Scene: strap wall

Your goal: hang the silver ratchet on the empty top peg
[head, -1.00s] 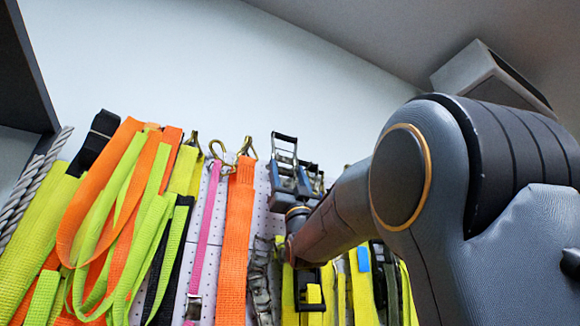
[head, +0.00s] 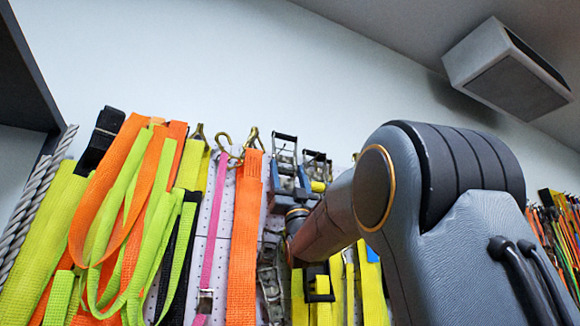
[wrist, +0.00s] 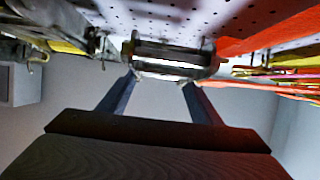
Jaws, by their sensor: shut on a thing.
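The silver ratchet (head: 285,150) is upright in front of the pegboard, high up and just right of an orange strap in the head view. My gripper (head: 288,185) is shut on its lower part, with a blue-grey finger on either side. In the wrist view the ratchet (wrist: 175,62) lies across between the fingertips of my gripper (wrist: 160,82), close to the perforated board (wrist: 200,18). The top peg cannot be made out; the ratchet may hide it. I cannot tell whether the ratchet touches the board.
The orange strap (head: 244,235) hangs close on the left, with brass hooks (head: 238,145) above it. Another ratchet (head: 317,165) hangs close on the right. Yellow straps (head: 372,285) hang below. A grey box (head: 505,70) is at upper right. The wall above is clear.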

